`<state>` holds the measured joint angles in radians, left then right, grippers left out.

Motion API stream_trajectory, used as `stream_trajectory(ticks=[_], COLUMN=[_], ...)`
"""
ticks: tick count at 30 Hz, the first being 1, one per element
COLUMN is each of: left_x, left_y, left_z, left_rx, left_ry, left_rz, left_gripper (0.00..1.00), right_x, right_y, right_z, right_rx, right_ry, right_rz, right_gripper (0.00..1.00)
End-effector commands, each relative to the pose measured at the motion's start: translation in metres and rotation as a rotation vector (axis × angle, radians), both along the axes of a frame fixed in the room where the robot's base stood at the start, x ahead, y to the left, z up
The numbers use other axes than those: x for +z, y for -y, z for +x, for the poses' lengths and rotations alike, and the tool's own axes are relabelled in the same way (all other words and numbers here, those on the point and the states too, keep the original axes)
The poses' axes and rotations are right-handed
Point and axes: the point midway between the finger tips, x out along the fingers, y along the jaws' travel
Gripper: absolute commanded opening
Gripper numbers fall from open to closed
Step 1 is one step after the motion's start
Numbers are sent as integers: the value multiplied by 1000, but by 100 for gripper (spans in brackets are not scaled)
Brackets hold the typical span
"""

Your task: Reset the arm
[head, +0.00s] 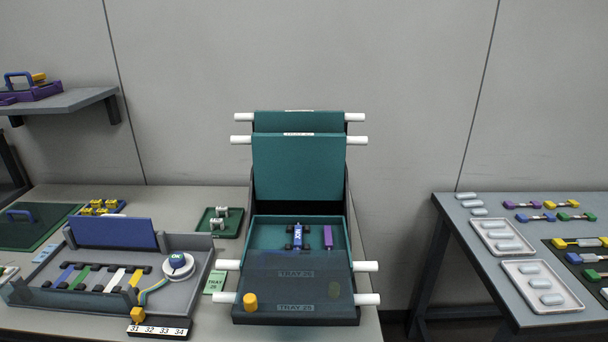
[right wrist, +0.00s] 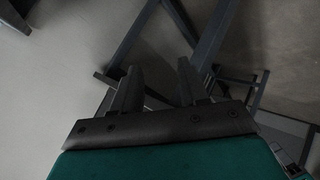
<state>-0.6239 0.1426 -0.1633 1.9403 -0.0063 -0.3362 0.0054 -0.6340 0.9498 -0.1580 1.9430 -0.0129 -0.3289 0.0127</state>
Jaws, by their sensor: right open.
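My right gripper (right wrist: 158,85) shows only in the right wrist view. Its two dark fingers stand apart with nothing between them, and it is clear of any object. Dark frame legs and pale floor or wall lie beyond it. My left gripper is not in view, and neither arm shows in the head view.
A tray unit (head: 297,170) with teal trays and white side handles stands at the middle. A grey splicing station (head: 100,293) is to its left. A right table (head: 470,240) holds white trays and coloured parts. A wall shelf (head: 70,101) is at upper left. Floor shows between the tables.

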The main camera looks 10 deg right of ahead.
Motion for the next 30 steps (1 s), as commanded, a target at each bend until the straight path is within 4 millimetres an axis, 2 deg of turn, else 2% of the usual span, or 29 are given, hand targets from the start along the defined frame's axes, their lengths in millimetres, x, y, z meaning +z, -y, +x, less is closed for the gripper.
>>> stream_trajectory(ticks=[8,13,18,24,30], left_x=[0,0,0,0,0], left_y=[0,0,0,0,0], left_z=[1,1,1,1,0], left_rx=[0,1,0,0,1], left_ry=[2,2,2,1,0], left_rz=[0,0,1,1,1], left_gripper=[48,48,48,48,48], right_x=[-22,-30,-30,-27,-27], right_y=[-56,-103,-147,-170,-173], right_z=[-14,-20,-20,-18,-17], right_rx=[-164,-290,-405,-468,-474], right_ry=[-1,-2,-2,-3,-4], right_rz=[223,396,556,644,652], right_gripper=[43,43,43,43,43])
